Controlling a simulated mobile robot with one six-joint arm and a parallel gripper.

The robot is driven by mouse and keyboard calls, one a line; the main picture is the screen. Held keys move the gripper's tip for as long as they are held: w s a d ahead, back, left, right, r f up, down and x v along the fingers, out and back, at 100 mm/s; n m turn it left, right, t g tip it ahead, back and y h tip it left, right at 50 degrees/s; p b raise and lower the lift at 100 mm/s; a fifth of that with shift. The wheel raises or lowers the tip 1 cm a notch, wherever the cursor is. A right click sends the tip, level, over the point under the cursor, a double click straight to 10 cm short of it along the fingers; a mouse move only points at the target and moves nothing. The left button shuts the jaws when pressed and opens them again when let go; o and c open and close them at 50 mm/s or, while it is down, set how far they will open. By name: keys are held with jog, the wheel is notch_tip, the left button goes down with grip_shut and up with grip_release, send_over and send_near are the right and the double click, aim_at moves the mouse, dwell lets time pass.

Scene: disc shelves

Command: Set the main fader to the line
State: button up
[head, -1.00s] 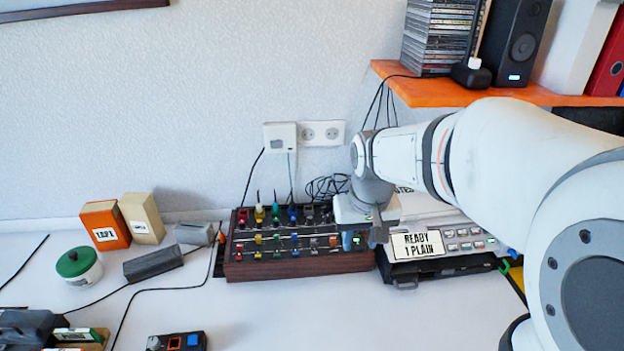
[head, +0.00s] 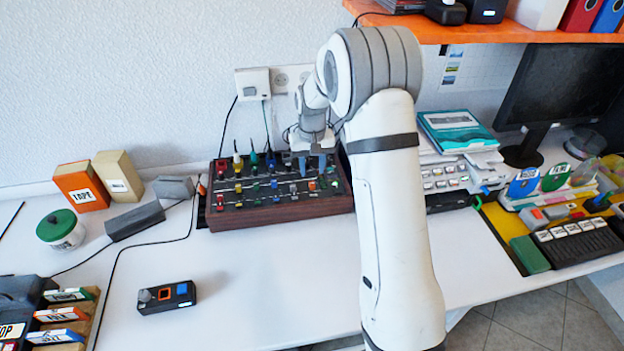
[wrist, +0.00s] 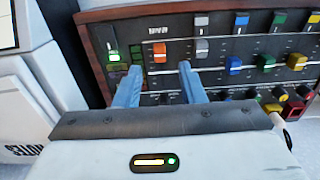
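A wood-sided mixer (head: 290,212) stands against the wall with rows of coloured fader caps. In the wrist view, an orange cap (wrist: 158,52) sits in a slot under a small label that is too blurred to read; it may be the main fader. The cap also shows in the head view (head: 312,185). My gripper (wrist: 157,72) is open, its two blue fingers apart with nothing between the tips. The orange cap appears just beyond the gap; I cannot tell the height of the fingers above the panel. The target line is not clear.
A green-lit button (wrist: 113,57) and a grey cap (wrist: 202,48) flank the orange cap. Grey devices (head: 440,178) stand right of the mixer. A small control box (head: 166,297) lies on the table in front. Cables run along the left side.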

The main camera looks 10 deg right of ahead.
aim_at(312, 183)
notch_tip(312, 183, down, 5)
jog(key=shift+f, duration=0.2)
grip_shut()
dwell(0.4)
